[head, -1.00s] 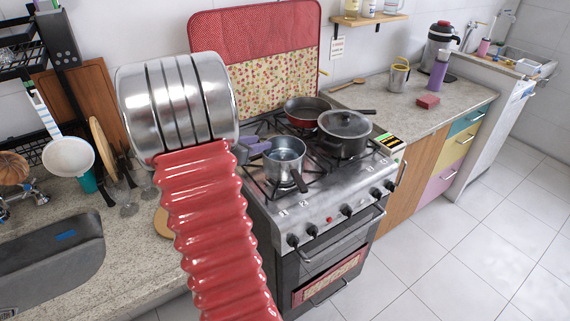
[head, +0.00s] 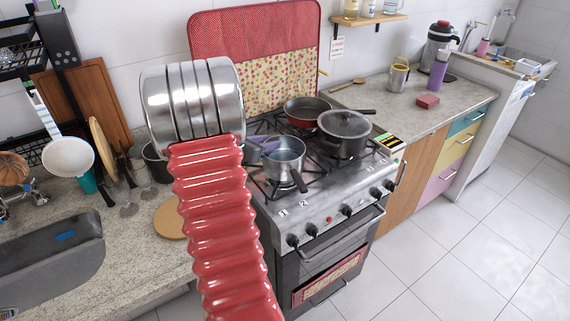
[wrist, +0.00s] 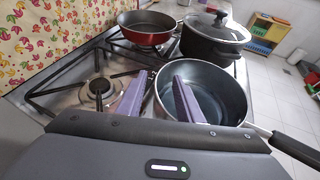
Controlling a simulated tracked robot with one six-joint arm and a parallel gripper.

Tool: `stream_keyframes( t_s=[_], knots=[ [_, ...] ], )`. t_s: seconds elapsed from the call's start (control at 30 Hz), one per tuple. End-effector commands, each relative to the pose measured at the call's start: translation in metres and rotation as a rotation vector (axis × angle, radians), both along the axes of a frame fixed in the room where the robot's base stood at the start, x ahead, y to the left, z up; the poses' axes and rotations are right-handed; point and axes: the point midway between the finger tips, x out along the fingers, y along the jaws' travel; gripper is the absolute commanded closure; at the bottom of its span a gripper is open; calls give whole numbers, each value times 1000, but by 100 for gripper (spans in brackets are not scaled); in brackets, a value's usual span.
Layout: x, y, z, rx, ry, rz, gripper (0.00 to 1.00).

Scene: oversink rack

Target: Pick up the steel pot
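The steel pot (head: 285,157) is a small saucepan with a dark handle on the front-left burner of the stove. In the wrist view the pot (wrist: 232,98) sits right of centre, with its handle toward the lower right. My gripper (wrist: 156,100) has two purple fingers spread apart. The right finger overlaps the pot's opening and the left finger is outside its left side, so the near-left rim lies between them. I cannot tell whether either finger touches the pot. In the head view my gripper (head: 266,146) is at the pot's left edge, mostly hidden behind my arm.
A red pan (head: 306,112) and a lidded dark pot (head: 345,133) stand close by on the stove (head: 330,200). A sink (head: 50,250), a round wooden board (head: 171,220) and glasses are on the left counter. The right counter has some clear space.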

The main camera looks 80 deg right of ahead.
Motion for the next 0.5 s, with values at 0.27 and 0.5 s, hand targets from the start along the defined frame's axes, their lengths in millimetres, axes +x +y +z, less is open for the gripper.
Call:
stream_keyframes(
  t_s=[0.27, 0.5],
  knots=[
    [0, 0, 0, 0, 0, 0, 67],
    [1, 1, 0, 0, 1, 1, 82]
  ],
)
